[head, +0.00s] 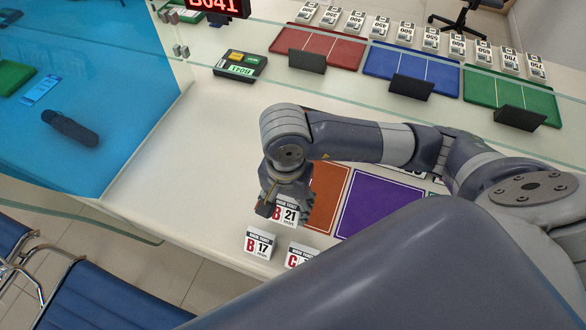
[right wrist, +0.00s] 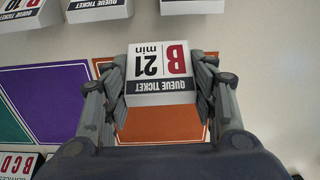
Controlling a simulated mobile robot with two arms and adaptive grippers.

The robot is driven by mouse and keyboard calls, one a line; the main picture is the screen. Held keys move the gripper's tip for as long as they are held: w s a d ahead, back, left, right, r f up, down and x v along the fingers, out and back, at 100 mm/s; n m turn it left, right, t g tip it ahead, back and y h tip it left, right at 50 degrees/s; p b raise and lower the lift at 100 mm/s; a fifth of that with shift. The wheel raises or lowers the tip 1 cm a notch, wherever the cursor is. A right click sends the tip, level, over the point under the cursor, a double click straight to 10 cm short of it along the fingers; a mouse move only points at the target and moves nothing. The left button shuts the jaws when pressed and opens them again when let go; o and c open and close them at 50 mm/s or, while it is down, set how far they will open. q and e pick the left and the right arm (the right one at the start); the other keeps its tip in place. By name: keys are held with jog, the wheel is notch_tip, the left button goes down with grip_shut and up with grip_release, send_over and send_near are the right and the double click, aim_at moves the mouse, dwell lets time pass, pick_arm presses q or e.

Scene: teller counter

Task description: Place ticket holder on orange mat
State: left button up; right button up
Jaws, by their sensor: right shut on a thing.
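My right gripper (head: 272,204) is shut on a white ticket holder (head: 288,214) marked "B 21 min". In the right wrist view, the holder (right wrist: 160,60) sits between the two fingers of the right gripper (right wrist: 161,78). The orange mat (head: 327,203) lies on the counter just right of the held holder in the head view, partly hidden by my arm. In the right wrist view, the orange mat (right wrist: 160,130) shows between the fingers, below the holder in the picture. Whether the holder touches the surface cannot be told. My left gripper is not in view.
A "B 17" holder (head: 259,244) and a "C" holder (head: 298,256) stand close by, near the counter's front edge. A purple mat (head: 376,206) lies right of the orange one. A glass panel crosses behind my arm. The counter left of the gripper is bare.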

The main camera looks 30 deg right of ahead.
jog(key=w+d+p, duration=0.1)
jog(key=w+d, duration=0.2)
jog(key=w, duration=0.1)
jog(key=w+d+f+p, duration=0.1)
jog(key=w+d, duration=0.1)
jog(key=w, duration=0.2)
jog(key=w+d+p, duration=0.2)
jog(key=w+d, duration=0.1)
jog(key=w, duration=0.2)
jog(key=shift+w+d+f, duration=0.1)
jog(key=shift+d+f, duration=0.15)
jog(key=shift+d, duration=0.1)
notch_tip(320, 180, down, 3)
jog(key=shift+f+p, duration=0.15)
jog(key=shift+p, duration=0.55)
jog(key=shift+f, duration=0.15)
jog(key=shift+f, duration=0.1)
jog(key=shift+f+b, duration=0.15)
jog(key=shift+b, duration=0.15)
jog(key=o, duration=1.1)
jog(key=shift+c, duration=0.2)
jog(key=shift+r, duration=0.2)
